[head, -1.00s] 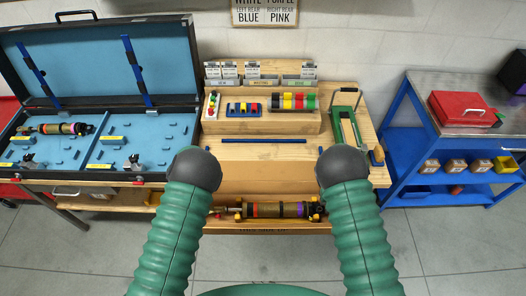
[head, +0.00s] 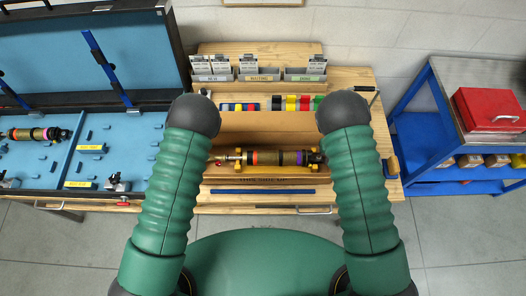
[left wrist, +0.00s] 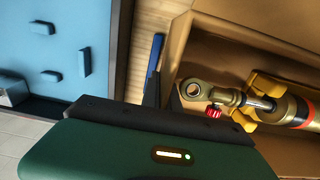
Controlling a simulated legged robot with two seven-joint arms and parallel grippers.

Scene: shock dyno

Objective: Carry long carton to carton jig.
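The long carton (head: 262,181) is an open brown box with a shock absorber (head: 275,158) lying in it. It is over the wooden bench, between my two arms, and also fills the right of the left wrist view (left wrist: 185,45). In that view my left gripper (left wrist: 161,92) has its dark fingers at the carton's end wall, apparently one on each side. My right gripper (head: 322,160) is at the carton's right end, mostly hidden by my arm. I cannot make out the carton jig for certain; a blue strip (head: 262,191) lies on the bench in front of the carton.
An open blue-lined case (head: 110,150) stands left. Card holders (head: 258,75) and coloured tape rolls (head: 298,103) are behind the carton. A blue cart with a red toolbox (head: 490,108) stands right. A yellow piece (head: 393,166) sits at the bench's right edge.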

